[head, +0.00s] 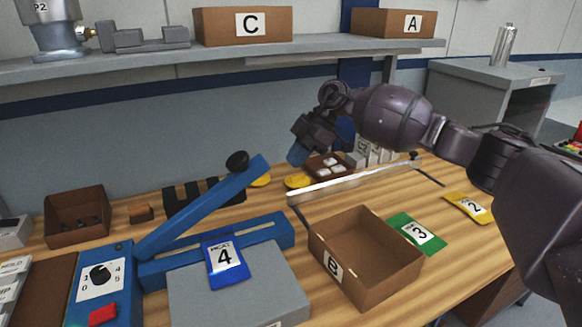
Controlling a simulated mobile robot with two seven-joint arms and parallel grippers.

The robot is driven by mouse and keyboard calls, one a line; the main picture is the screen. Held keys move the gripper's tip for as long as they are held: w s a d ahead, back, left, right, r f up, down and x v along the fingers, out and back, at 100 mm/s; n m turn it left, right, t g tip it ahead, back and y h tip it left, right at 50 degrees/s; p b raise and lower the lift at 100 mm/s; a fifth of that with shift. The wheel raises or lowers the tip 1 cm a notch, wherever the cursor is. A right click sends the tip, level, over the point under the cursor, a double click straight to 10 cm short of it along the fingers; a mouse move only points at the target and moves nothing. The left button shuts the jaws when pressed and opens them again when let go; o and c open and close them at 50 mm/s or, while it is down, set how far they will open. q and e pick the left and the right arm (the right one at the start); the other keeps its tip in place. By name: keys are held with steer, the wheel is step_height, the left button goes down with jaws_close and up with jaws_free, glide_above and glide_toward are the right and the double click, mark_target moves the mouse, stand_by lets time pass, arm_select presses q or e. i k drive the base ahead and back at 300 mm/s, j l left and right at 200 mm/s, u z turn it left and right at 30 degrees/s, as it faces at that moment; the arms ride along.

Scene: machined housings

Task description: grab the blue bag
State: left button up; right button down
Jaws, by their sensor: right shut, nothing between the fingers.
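The blue bag (225,264) is a flat blue packet with a white label and the number 4. It lies on the grey block of the blue lever press, close to the press's blue crossbar. My right gripper (298,153) is shut with nothing in it. It hangs over the back of the wooden table, above and to the right of the bag and well apart from it. My left gripper is not in view.
The blue press (205,205) has a slanted raised lever arm beside the bag. An open brown box B (365,262) stands to the right of the bag. A green bag 3 (417,233) and a yellow bag 2 (468,207) lie farther right. A brown bin (77,214) is at left.

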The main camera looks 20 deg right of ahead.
mark_target(227, 266)
steer(key=k, duration=1)
